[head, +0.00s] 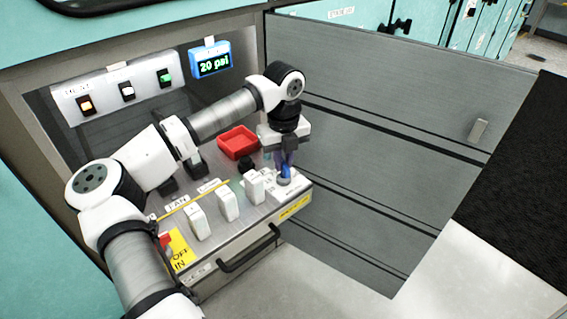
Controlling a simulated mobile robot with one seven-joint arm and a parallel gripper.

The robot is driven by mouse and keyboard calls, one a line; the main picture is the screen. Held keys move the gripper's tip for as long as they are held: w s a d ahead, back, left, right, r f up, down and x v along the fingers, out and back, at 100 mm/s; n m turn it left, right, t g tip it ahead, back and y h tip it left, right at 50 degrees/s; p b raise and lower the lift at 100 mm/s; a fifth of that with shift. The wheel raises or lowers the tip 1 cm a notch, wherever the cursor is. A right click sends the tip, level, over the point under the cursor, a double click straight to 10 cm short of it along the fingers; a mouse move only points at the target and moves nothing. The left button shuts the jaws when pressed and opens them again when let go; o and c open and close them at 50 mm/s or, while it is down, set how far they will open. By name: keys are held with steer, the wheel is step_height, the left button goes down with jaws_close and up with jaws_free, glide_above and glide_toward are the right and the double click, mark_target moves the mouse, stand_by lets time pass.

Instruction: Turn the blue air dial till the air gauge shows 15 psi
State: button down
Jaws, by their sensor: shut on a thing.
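The air gauge (210,59) is a small blue box at the upper middle of the head view, and its green digits read 20 psi. The blue air dial (285,178) stands on a white base (292,190) at the right end of the panel, partly hidden by the fingers. My gripper (287,164) points down over it, shut on the blue dial. Which way the dial is turned cannot be told.
Several white blocks (228,204) stand on the panel left of the dial. A red tray (238,143) and a black knob (246,163) lie behind them. Lit switches (127,91) are on the back wall. A grey panelled door (380,110) rises close on the right.

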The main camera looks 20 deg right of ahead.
mark_target(284, 163)
steer(key=n+b, duration=0.3)
steer(key=n, duration=0.3)
steer(key=shift+w, duration=0.1)
steer(key=n+b, duration=0.2)
steer(key=n, duration=0.4)
steer(key=shift+b, duration=0.35)
steer(key=shift+r, duration=0.1)
steer(key=c, duration=1.4)
jaws_free()
step_height(284, 163, up, 14)
steer(key=p, duration=0.1)
steer(key=shift+f, duration=0.2)
